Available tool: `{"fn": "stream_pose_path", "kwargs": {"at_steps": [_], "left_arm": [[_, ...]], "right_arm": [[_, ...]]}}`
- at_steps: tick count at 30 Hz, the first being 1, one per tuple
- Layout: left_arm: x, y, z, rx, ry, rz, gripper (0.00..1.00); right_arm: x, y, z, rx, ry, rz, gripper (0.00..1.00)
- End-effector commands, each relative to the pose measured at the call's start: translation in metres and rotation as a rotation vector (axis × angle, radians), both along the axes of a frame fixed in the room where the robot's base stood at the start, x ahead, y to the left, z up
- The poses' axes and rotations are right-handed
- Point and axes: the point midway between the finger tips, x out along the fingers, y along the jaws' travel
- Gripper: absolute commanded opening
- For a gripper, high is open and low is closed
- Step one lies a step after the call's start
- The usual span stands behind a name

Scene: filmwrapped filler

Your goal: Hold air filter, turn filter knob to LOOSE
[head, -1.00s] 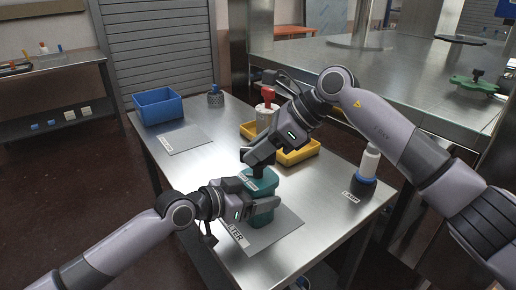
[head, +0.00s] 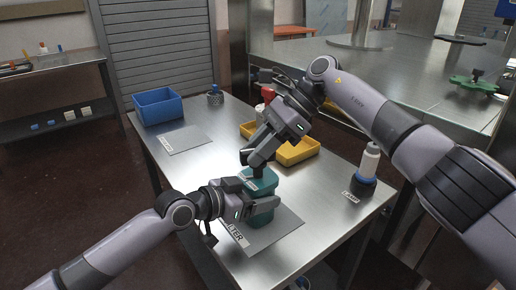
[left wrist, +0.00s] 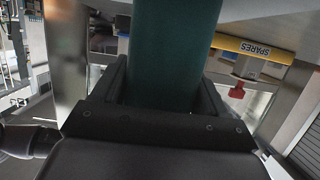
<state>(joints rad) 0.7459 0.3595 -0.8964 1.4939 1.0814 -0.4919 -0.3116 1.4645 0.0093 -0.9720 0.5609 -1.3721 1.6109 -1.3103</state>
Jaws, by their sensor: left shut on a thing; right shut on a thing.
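The teal air filter (head: 262,218) stands upright on a grey mat marked FILTER (head: 286,228) near the table's front. My left gripper (head: 264,193) is shut around the filter's body from the left. In the left wrist view the filter (left wrist: 172,50) fills the space between the fingers. My right gripper (head: 252,160) points down at the filter's top and is shut on the knob there. The fingers hide the knob, so its setting cannot be read.
A yellow SPARES bin (head: 298,152) with a red-topped item (head: 269,94) beside it stands behind my right gripper. A blue bin (head: 158,105) and a grey mat (head: 184,139) are at the back left.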

Motion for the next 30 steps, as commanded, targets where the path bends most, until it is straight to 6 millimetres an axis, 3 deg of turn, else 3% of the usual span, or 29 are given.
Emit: {"fn": "stream_pose_path", "kwargs": {"at_steps": [26,27,29,30], "left_arm": [[-0.0013,-0.0014,0.0004,0.001,-0.004,-0.004,0.32],[-0.0013,-0.0014,0.0004,0.001,-0.003,-0.004,0.32],[-0.0013,-0.0014,0.0004,0.001,-0.003,-0.004,0.32],[-0.0013,-0.0013,0.0004,0.001,-0.003,-0.004,0.32]], "right_arm": [[0.0007,-0.0025,-0.0003,0.001,-0.003,0.071,0.0],[0.0007,-0.0025,-0.0003,0.001,-0.003,0.071,0.31],[0.0005,-0.0024,-0.0002,0.001,-0.003,0.071,0.49],[0.0005,-0.0022,-0.0001,0.001,-0.003,0.072,0.49]]}}
